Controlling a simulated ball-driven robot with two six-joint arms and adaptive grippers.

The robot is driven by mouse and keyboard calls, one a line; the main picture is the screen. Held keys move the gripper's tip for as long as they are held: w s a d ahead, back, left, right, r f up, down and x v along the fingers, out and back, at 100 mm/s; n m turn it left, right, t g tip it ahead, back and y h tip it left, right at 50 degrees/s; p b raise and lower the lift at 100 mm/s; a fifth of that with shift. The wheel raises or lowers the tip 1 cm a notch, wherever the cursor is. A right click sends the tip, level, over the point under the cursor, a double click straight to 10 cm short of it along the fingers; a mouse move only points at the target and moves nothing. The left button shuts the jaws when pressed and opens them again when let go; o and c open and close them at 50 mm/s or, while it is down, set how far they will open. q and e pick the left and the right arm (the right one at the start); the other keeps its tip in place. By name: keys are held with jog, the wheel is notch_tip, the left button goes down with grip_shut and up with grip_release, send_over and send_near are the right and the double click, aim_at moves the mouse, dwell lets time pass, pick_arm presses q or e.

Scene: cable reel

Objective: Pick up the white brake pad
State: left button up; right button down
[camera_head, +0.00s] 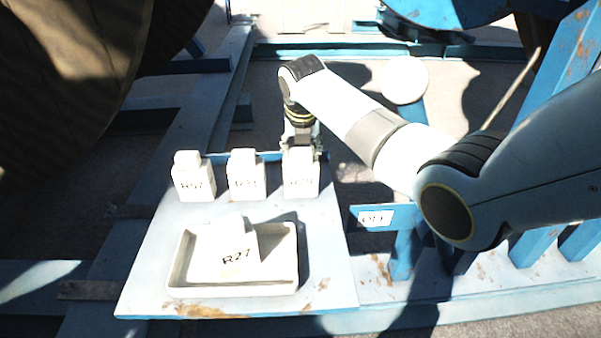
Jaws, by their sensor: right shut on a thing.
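Three white blocks with small top knobs and dark lettering stand in a row on the pale board: a left block (194,183), a middle block (243,182) and a right block (300,181). A fourth white block (240,254), marked R27, sits tilted in a white tray (179,270). A round white pad (404,80) tops a blue post behind my right arm. I cannot tell which thing is the brake pad. My right gripper (301,149) points down and is shut on the top of the right block, which appears to rest on the board. My left gripper is not in view.
The pale board (146,283) has a rusty front edge. A small labelled blue plate (376,217) stands at its right, with blue frame bars (400,255) beyond. A large dark reel (65,80) fills the upper left. Bare board lies right of the tray.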

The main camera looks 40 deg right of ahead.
jog(key=shift+r, duration=0.1)
notch_tip(320, 180, up, 10)
jog(key=shift+p, duration=0.55)
jog(key=shift+w, duration=0.1)
jog(key=shift+r, duration=0.1)
notch_tip(320, 180, up, 2)
jog(key=p, duration=0.3)
jog(key=shift+r, duration=0.15)
dwell(0.4)
